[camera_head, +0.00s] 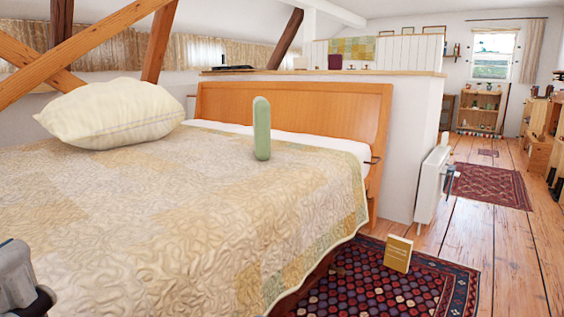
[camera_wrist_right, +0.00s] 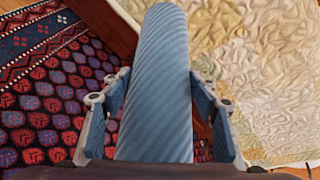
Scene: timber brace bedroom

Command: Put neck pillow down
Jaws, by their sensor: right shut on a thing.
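A blue, diagonally ribbed roll, which looks like the neck pillow (camera_wrist_right: 156,125), fills the middle of the right wrist view. My right gripper (camera_wrist_right: 157,82) is shut on it, with one finger against each side. The roll's lower part is hidden by the gripper body. The bed (camera_head: 170,235), with a quilted yellow-beige cover, fills the left of the head view; its cover (camera_wrist_right: 268,80) also shows at the right of the wrist view. The right gripper and roll are outside the head view. Only a grey part of my left arm shows at the lower left; its fingers are unseen.
A cream pillow (camera_head: 110,112) lies on the bed. A pale green rounded object (camera_head: 262,128) stands upright near the headboard (camera_head: 300,108). A patterned rug (camera_head: 385,288) with a yellow book-like object (camera_head: 398,254) lies beside the bed. The bed's middle is clear.

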